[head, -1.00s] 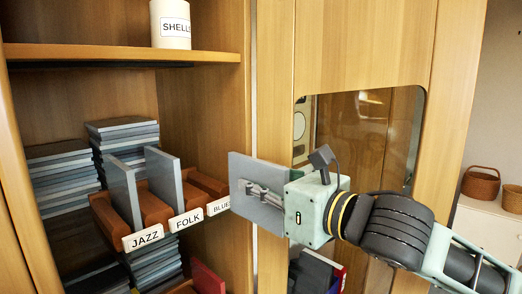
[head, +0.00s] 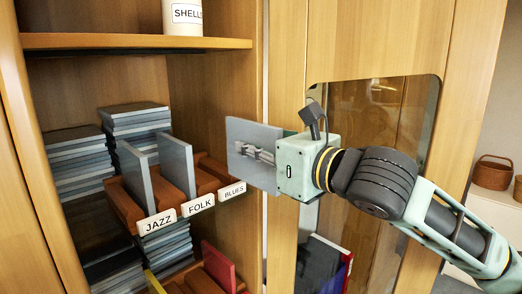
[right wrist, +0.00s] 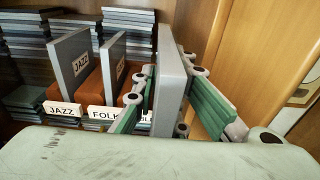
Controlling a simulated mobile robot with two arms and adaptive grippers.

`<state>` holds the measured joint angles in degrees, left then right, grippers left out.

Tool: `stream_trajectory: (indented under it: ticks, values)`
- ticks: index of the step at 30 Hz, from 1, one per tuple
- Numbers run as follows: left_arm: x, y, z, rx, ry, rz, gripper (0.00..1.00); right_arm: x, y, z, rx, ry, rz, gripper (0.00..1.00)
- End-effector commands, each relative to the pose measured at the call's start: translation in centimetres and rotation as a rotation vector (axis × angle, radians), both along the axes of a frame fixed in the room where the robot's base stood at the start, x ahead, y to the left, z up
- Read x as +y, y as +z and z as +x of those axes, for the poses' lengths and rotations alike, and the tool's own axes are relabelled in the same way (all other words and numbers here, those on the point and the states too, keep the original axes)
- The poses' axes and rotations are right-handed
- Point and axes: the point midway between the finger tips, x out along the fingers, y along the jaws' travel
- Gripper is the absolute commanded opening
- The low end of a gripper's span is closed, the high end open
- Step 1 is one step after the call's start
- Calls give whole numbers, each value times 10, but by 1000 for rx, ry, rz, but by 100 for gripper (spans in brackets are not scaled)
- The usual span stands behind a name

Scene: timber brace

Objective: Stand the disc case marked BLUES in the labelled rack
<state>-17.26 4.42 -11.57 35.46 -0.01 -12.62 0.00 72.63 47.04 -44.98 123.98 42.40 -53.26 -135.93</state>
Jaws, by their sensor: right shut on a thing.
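My right gripper (head: 262,153) is shut on a grey disc case (head: 240,134) held upright in front of the cabinet, just right of the rack. The case also shows edge-on between the fingers in the right wrist view (right wrist: 170,85); no marking on it is readable. The brown rack (head: 126,204) has labels JAZZ (head: 158,223), FOLK (head: 198,205) and BLUES (head: 232,191). Grey cases stand in the JAZZ slot (head: 137,177) and the FOLK slot (head: 177,164). No case shows in the BLUES slot (head: 213,172). My left gripper is not in view.
Stacks of cases (head: 140,133) lie behind the rack. A shelf board (head: 140,42) with a SHELLS jar (head: 182,16) is above. The cabinet's upright edge (head: 284,70) and a glazed door (head: 375,110) are at the right. A red case (head: 218,266) stands below.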

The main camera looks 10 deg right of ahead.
Motion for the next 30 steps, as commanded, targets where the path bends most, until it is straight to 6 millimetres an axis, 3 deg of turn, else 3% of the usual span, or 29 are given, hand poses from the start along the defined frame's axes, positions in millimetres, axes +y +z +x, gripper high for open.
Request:
stream_trajectory:
  ticks: [30]
  values:
    - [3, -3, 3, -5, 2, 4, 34, 46, 1, 68, -2, 1, 1, 0]
